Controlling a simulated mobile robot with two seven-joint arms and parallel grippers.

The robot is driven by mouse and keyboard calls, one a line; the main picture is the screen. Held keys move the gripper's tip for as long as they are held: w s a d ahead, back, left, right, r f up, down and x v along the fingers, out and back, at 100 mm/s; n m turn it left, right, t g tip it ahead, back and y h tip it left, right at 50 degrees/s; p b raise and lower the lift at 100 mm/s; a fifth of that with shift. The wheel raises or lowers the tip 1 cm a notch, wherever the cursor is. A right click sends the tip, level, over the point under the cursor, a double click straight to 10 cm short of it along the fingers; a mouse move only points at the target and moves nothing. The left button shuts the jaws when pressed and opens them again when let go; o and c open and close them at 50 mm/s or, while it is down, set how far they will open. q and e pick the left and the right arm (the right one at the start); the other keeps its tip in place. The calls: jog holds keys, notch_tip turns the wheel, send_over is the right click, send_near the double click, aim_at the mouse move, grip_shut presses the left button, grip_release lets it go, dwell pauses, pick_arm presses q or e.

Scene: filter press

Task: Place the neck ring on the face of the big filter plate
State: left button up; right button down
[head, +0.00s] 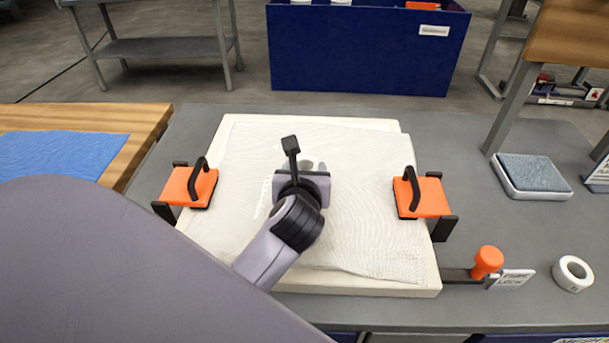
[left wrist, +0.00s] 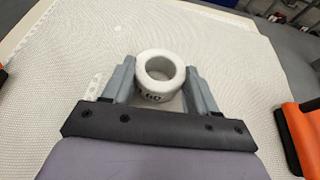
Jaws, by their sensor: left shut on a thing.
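The big filter plate (head: 330,287) lies flat on the grey table, covered by a white textured cloth (head: 365,210). My left gripper (head: 313,168) is over the middle of the plate, toward its far half. In the left wrist view the white neck ring (left wrist: 142,84), with dark "60" marking, sits between the two grey fingers, its opening facing the camera. The gripper is shut on it. In the head view my wrist hides most of the ring. I cannot tell whether the ring touches the cloth. My right gripper is not in view.
Orange clamps with black handles sit at the plate's left (head: 188,186) and right (head: 430,198) edges. An orange knob (head: 488,261), a white ring-shaped roll (head: 573,274) and a grey-topped pad (head: 535,172) are on the right. A blue bin (head: 365,55) stands behind.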

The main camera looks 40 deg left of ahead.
pick_arm(q)
jog(key=shift+f, duration=0.4)
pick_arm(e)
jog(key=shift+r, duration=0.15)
pick_arm(q)
jog(key=shift+f+p, duration=0.3)
jog(key=shift+f, duration=0.1)
jog(key=o, duration=1.1)
jog(key=shift+s+f, duration=0.1)
jog(key=shift+c, duration=0.2)
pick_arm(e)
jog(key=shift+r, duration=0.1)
